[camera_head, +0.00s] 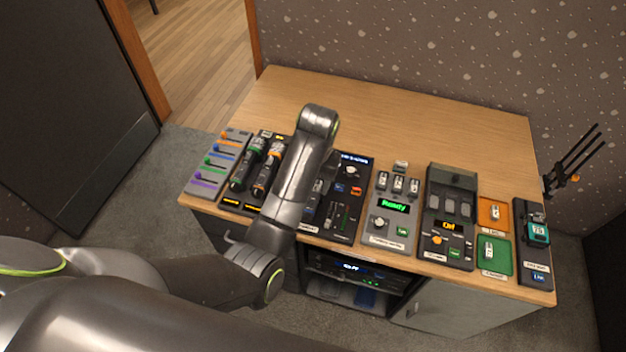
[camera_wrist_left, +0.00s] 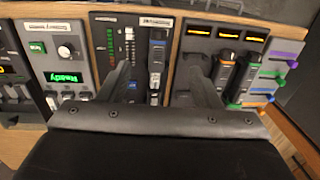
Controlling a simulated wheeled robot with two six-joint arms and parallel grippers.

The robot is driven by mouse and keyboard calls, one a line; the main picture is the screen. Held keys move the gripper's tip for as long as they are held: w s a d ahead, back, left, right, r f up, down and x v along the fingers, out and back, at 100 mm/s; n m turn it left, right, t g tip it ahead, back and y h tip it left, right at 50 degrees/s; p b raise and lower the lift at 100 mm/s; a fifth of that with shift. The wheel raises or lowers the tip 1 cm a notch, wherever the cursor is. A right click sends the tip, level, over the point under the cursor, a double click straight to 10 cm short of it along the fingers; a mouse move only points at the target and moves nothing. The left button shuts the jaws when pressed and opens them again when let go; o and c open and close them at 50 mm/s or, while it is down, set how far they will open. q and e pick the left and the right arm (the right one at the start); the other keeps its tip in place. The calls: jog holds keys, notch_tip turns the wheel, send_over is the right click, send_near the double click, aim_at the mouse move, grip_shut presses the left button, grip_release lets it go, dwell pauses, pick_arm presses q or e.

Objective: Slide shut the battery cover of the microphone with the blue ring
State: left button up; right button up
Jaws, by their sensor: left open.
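In the head view my arm hides the gripper and most of this microphone.
Microphones with a green ring (camera_head: 255,146) and an orange ring (camera_head: 274,149) lie in the rack to the left. A "Ready" panel (camera_head: 390,225) stands right of the mixer panel. The back of the wooden desk (camera_head: 400,120) is clear.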

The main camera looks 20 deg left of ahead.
aim_at(312, 200)
pick_arm(q)
jog(key=f, duration=1.1)
jog(key=a+f, duration=0.1)
jog(key=f, duration=0.5)
jog(key=shift+s+a+p, duration=0.1)
jog(key=shift+p, duration=0.2)
pick_arm(e)
jog(key=shift+d+r, duration=0.1)
jog(key=shift+r, duration=0.2)
pick_arm(q)
jog(key=shift+c, duration=0.4)
pick_arm(e)
jog(key=shift+d, duration=0.15)
